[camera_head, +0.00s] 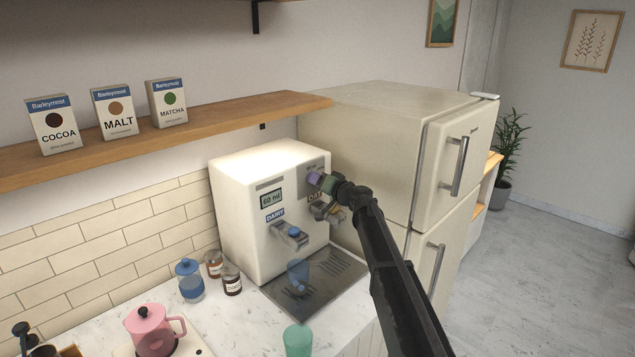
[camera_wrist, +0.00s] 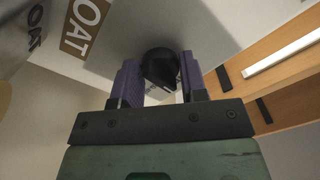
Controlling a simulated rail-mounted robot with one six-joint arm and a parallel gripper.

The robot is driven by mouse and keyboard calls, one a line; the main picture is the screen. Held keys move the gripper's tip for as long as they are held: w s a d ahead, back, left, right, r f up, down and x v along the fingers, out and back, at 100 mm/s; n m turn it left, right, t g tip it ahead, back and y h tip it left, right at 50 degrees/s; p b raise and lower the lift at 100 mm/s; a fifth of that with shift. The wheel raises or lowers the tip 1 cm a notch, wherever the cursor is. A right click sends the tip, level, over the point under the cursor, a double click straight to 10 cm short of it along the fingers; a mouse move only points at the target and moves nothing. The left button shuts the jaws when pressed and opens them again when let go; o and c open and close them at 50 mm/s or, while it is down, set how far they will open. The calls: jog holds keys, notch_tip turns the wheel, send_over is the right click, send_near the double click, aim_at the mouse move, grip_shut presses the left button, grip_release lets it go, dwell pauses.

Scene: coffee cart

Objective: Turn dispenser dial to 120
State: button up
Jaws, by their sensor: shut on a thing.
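The dispenser (camera_head: 240,225) is a white box on the counter with DAIRY and OAT spouts. Its small display (camera_head: 272,199) appears to read 60 ml. The black dial (camera_wrist: 160,68) shows in the wrist view beside the OAT label (camera_wrist: 84,25). My gripper (camera_wrist: 160,78) has its two purple fingers on either side of the dial, shut on it. In the head view my gripper (camera_head: 318,181) is at the upper right of the dispenser's front and hides the dial.
A blue translucent cup (camera_head: 298,272) stands on the drip tray (camera_head: 335,270), a green cup (camera_head: 298,340) in front. Jars (camera_head: 231,280) and a pink kettle (camera_head: 153,333) are at left. A fridge (camera_head: 385,140) stands right, a wooden shelf (camera_head: 230,112) above.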

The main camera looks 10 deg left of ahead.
jog(key=m, duration=1)
jog(key=shift+r, duration=0.1)
jog(key=shift+m, duration=0.4)
jog(key=o, duration=0.9)
jog(key=v, duration=1.1)
